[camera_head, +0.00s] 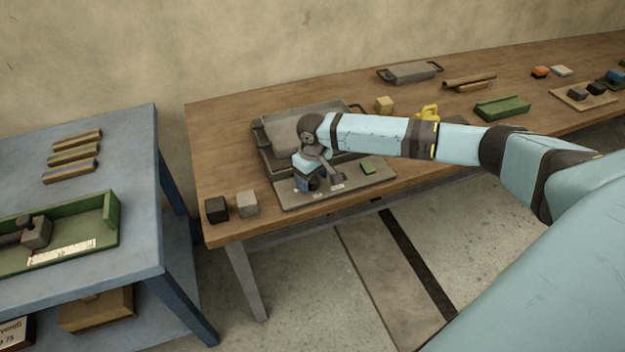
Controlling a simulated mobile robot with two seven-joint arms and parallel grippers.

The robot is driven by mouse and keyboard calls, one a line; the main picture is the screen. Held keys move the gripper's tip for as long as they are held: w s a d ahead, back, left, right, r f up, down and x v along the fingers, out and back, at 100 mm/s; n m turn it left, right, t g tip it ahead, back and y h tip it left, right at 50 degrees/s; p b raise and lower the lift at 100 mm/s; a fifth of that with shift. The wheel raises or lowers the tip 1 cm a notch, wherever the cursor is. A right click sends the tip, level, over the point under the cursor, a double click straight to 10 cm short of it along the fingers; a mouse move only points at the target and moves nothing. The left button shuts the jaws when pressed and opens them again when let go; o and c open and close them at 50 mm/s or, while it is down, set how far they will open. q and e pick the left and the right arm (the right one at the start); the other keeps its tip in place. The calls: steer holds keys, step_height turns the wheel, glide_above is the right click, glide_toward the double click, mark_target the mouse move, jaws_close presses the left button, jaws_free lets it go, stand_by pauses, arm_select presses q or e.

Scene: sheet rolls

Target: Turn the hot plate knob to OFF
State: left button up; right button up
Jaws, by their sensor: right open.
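The hot plate (280,135) is a dark grey unit with a raised square top, near the left end of the wooden table. A flat grey control panel (361,188) extends from its front edge, with small pale labels and a green block on it. My right gripper (322,180) is open and low over the panel, with its fingers pointing down. A small dark blue piece, perhaps the knob (314,185), shows between or beside the fingers. The gripper hides much of it, so its setting and any contact cannot be told. My left gripper is out of view.
A black cube (216,210) and a grey cube (247,203) stand left of the panel. A yellow block (384,104), a yellow object (428,112) and a green tray (502,107) lie beyond my right arm. A blue bench (140,215) stands at left across a gap.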

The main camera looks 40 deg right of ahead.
steer(key=shift+f, duration=0.35)
